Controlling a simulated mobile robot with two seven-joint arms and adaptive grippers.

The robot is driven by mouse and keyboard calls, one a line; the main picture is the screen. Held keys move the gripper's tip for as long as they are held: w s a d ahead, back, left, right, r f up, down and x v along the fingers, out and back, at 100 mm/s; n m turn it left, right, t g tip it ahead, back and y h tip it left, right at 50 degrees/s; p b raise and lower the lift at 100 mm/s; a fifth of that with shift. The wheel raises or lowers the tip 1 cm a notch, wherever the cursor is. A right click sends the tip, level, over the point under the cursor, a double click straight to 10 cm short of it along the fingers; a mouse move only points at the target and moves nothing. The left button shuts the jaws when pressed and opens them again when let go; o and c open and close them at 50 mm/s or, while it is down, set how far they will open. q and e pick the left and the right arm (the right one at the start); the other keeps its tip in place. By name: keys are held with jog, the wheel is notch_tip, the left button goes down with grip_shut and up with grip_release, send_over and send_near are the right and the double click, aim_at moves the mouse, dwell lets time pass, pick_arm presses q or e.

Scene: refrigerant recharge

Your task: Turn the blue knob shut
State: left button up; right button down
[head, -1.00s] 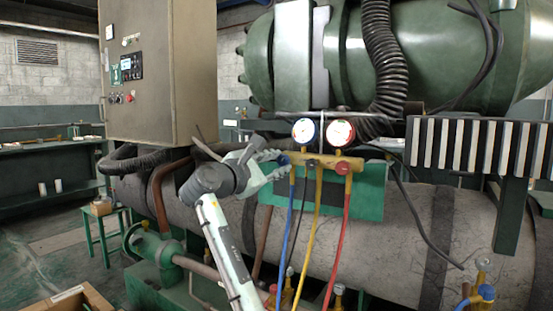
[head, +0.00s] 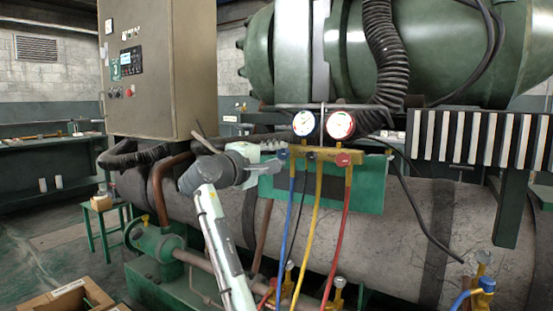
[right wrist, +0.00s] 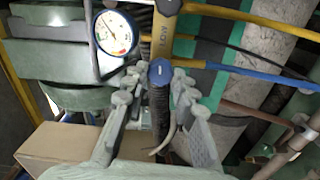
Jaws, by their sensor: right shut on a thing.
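The blue knob (head: 283,154) is at the left end of the yellow gauge manifold (head: 325,152), below the blue-rimmed gauge (head: 304,124). My right gripper (head: 274,160) reaches it from the left and is shut on it. In the right wrist view the blue knob (right wrist: 160,73), with a white mark on its face, sits between the two fingers of my right gripper (right wrist: 160,87). In the head view the gripper partly hides the knob. My left gripper is not in view.
A red knob (head: 343,160) is at the manifold's right end, below the red-rimmed gauge (head: 340,125). Blue, yellow and red hoses hang below the manifold. A grey control cabinet (head: 165,70) stands at the left. A large green cylinder (head: 400,50) lies behind and above.

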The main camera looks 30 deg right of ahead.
jog(key=shift+m, duration=0.6)
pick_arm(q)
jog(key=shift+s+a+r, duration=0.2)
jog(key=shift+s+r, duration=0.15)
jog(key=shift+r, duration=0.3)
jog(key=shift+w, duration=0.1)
pick_arm(e)
jog(key=c, duration=1.2)
grip_release()
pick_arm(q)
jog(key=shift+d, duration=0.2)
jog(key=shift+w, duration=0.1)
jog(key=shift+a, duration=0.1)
pick_arm(e)
jog(key=v, duration=1.2)
